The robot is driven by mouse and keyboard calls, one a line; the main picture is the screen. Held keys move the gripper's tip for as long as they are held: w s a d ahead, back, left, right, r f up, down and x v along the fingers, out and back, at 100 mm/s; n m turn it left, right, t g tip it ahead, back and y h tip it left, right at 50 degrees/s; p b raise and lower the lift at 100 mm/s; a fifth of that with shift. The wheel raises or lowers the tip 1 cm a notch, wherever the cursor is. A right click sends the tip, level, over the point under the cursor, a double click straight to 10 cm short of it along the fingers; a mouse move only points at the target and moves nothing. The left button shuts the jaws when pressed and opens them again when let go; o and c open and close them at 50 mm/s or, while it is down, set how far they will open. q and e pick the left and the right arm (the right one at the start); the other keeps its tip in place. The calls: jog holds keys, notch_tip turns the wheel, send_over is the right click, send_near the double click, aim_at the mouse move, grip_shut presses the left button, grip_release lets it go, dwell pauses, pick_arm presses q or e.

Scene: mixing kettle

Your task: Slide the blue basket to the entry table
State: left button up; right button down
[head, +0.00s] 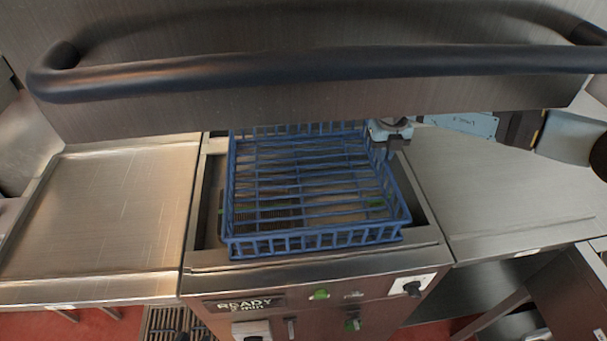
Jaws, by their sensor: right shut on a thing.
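The blue basket (315,243), an open wire rack, sits in the machine's sunken well in the middle of the head view. It is empty and lies slightly askew to the well. My right gripper (388,142) comes in from the right and is shut on the basket's right wall near its far corner; the fingertips are partly hidden. A steel table (110,210) adjoins the machine on the left and another steel table (490,190) on the right. I cannot tell which is the entry table. My left gripper is not in view.
A raised steel hood with a thick dark bar handle (330,66) spans the top, above the basket and my right gripper. The machine's front panel (320,300) has a READY display and knobs. Both table tops look bare where visible.

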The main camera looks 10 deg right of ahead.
jog(key=shift+r, duration=0.1)
jog(key=s+d+b, duration=0.2)
jog(key=d+b, duration=0.1)
jog(key=d, duration=3.2)
jog(key=shift+d, duration=0.1)
jog(key=d+b, duration=0.2)
jog(key=d, duration=0.3)
jog(key=d+b, duration=0.2)
jog(key=d, duration=0.4)
jog(key=s+d+b, duration=0.1)
jog(key=d+b, duration=0.1)
jog(key=d, duration=0.4)
jog(key=shift+f, duration=0.3)
jog(key=shift+d, duration=0.1)
jog(key=c, duration=0.7)
grip_release()
